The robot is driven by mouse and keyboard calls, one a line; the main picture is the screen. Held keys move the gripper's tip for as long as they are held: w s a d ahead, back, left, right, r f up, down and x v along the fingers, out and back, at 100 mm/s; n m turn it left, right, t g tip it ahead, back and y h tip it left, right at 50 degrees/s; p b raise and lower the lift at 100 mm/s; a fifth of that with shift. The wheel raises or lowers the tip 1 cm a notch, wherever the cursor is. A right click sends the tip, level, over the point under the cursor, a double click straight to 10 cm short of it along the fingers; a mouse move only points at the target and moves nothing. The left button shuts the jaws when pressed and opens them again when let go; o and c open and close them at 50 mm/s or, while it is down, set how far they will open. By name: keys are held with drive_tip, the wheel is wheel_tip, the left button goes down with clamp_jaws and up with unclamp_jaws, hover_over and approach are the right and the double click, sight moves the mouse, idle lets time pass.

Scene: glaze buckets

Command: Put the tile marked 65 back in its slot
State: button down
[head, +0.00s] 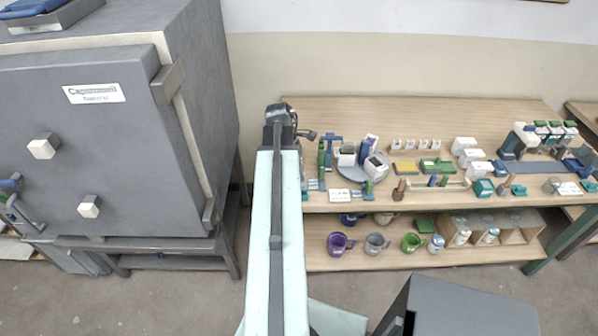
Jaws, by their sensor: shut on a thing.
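My gripper (306,134) is at the far end of my raised pale-green arm, in front of the wall and over the left end of the wooden bench (350,112). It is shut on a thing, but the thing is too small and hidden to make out. Several small white tiles (410,145) with dark marks stand in a row on a low wooden rack (402,153), to the right of my gripper. Their numbers are too small to read. I cannot pick out the tile marked 65 or an empty slot.
Mugs (376,243) stand on the lower shelf. White boxes (466,146) and a caddy are further right. A large grey kiln (90,150) fills the left.

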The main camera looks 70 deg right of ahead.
sight(302, 187)
drive_tip(key=shift+w+a+b+x, duration=0.1)
drive_tip(key=shift+w+b+x, duration=0.1)
drive_tip(key=shift+b+x, duration=0.6)
drive_tip(key=shift+w+a+b+x, duration=0.1)
drive_tip(key=shift+w+b+x, duration=0.1)
drive_tip(key=shift+b+x, duration=0.65)
drive_tip(key=shift+w+b+x, duration=0.2)
drive_tip(key=shift+b+x, duration=0.45)
drive_tip(key=shift+x, duration=0.25)
drive_tip(key=shift+f, duration=0.1)
drive_tip(key=shift+s, duration=0.2)
drive_tip(key=shift+f, duration=0.25)
drive_tip(key=c, duration=1.3)
unclamp_jaws()
drive_tip(key=shift+c, duration=0.2)
wheel_tip(302, 187, up, 7)
drive_tip(key=p, duration=0.7)
drive_tip(key=shift+s+r, duration=0.15)
